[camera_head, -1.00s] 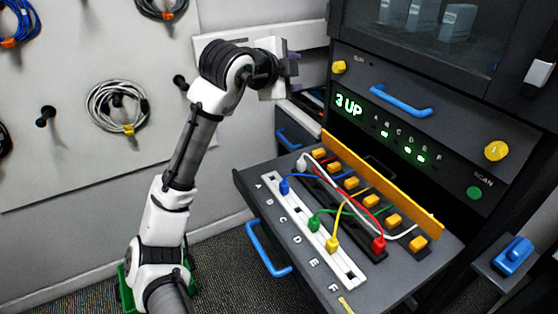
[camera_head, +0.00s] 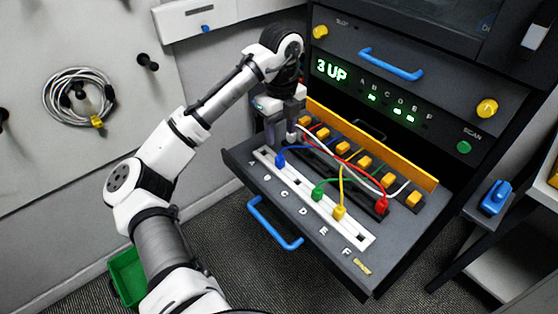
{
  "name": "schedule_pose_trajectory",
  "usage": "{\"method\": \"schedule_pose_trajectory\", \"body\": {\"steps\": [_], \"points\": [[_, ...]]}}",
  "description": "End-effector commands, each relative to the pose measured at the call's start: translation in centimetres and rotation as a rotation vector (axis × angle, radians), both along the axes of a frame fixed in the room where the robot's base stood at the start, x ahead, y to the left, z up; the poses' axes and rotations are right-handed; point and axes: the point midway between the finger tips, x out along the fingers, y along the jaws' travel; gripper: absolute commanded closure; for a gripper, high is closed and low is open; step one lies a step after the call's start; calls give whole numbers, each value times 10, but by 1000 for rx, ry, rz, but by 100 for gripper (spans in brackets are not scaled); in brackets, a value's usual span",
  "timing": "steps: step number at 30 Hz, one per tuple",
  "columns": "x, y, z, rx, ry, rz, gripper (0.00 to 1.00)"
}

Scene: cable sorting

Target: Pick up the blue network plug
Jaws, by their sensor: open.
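The blue network plug (camera_head: 280,160) sits upright in the white lettered strip (camera_head: 311,200) on the pulled-out drawer, near the A and B end, with a blue cable running to the right from it. My gripper (camera_head: 282,132) points down just above and behind the blue plug, over the far left end of the strip. It is open and appears apart from the blue plug. The exact finger gap is hard to make out. A white plug (camera_head: 292,137) stands beside the fingers, partly hidden by them.
Green (camera_head: 318,194), yellow (camera_head: 339,212) and red (camera_head: 382,205) plugs with crossing cables stand on the drawer. A yellow rail (camera_head: 372,146) with orange blocks edges its back. The panel reads "3 UP" (camera_head: 331,70). A green bin (camera_head: 128,276) is on the floor.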

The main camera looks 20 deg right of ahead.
Motion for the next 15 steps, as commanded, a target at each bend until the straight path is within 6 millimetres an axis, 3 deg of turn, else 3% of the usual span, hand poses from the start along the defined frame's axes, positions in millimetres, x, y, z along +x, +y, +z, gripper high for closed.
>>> {"method": "schedule_pose_trajectory", "body": {"steps": [7, 15], "points": [[1, 0, -43, -2, -1, 4, 53], [2, 0, -63, -2, -1, 3, 53]]}}
